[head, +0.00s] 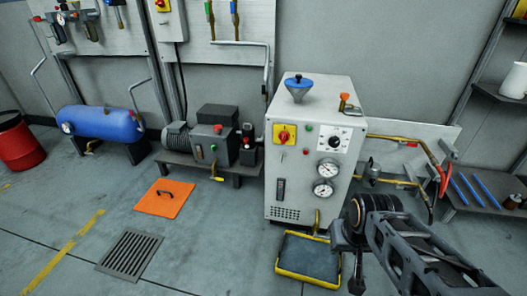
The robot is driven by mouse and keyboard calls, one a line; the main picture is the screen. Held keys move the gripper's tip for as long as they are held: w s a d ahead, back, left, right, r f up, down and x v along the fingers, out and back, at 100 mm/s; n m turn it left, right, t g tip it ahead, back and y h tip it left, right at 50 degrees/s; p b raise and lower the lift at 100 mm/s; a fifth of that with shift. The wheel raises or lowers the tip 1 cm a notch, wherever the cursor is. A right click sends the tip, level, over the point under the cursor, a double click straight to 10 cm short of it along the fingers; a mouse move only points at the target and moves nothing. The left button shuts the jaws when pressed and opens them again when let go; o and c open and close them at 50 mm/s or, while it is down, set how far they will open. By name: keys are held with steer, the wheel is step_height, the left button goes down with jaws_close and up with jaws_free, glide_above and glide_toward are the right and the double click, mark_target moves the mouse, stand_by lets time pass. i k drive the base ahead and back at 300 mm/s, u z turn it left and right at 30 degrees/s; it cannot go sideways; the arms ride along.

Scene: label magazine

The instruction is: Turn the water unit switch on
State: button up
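The water unit (310,170) looks to be the white cabinet in the middle of the head view, with a blue funnel (299,85) on top. On its front, upper left, is a red rotary switch (284,135) on a yellow plate. The knob is too small to tell which position it points to. My arm comes in from the lower right, and its end with my gripper (350,255) looks to be low in front of the cabinet's right side, apart from the switch. The fingers are not clear enough to tell open from shut.
A yellow-rimmed tray (281,269) lies on the floor before the cabinet. Pipes and a red-handled hose (441,175) stand at its right. A pump (213,140), a blue tank (100,124) and an orange cover (164,198) are at the left. The front left floor is mostly clear.

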mark_target(284, 137)
steer(key=u, duration=0.35)
steer(key=k, duration=0.85)
steer(key=u, duration=1.3)
steer(key=i, duration=1.65)
steer(key=z, duration=1.05)
steer(key=i, duration=0.6)
steer(key=z, duration=0.6)
